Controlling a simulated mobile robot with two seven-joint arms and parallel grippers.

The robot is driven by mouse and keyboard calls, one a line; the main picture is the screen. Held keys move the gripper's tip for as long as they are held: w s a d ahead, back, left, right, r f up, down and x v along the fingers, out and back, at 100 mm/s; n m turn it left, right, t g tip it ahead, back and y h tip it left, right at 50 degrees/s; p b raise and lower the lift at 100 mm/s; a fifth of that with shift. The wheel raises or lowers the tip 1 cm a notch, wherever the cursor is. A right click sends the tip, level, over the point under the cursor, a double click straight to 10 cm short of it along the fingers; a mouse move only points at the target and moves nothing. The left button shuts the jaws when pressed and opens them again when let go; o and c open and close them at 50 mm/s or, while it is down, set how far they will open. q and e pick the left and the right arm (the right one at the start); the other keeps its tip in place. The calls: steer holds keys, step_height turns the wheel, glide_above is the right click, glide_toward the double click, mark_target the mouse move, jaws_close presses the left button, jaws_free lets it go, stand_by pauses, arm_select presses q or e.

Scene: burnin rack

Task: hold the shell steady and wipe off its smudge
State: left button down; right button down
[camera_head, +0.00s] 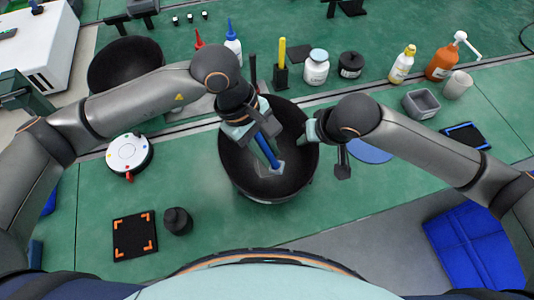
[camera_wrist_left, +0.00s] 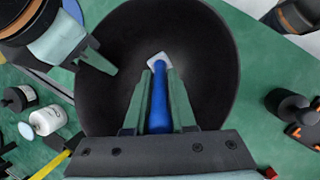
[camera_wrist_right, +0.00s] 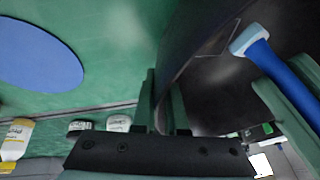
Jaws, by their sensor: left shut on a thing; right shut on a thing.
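The shell is a black bowl (camera_head: 238,170) at the middle of the green bench, and it fills much of the left wrist view (camera_wrist_left: 205,50). My left gripper (camera_head: 268,148) is shut on a blue-handled wiper (camera_wrist_left: 158,105). The wiper's pale pad (camera_wrist_left: 159,60) is down inside the bowl, at or very near its inner wall. My right gripper (camera_head: 308,136) is shut on the bowl's right rim, with the wall between its fingers in the right wrist view (camera_wrist_right: 165,105). A faint pale smear (camera_wrist_right: 208,72) shows on the dark wall there; I cannot tell its full extent.
Another black bowl (camera_head: 125,62) stands at back left. A white round dial (camera_head: 128,153), a black pad with orange corners (camera_head: 135,236) and a dark knob (camera_head: 178,221) lie to the left. Several bottles and jars, including a white jar (camera_head: 316,68), line the back. A blue disc (camera_head: 370,151) lies right.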

arm_select(q)
steer(key=shift+r, duration=1.45)
arm_select(e)
steer(key=shift+f, duration=0.15)
arm_select(q)
steer(key=shift+f, duration=0.55)
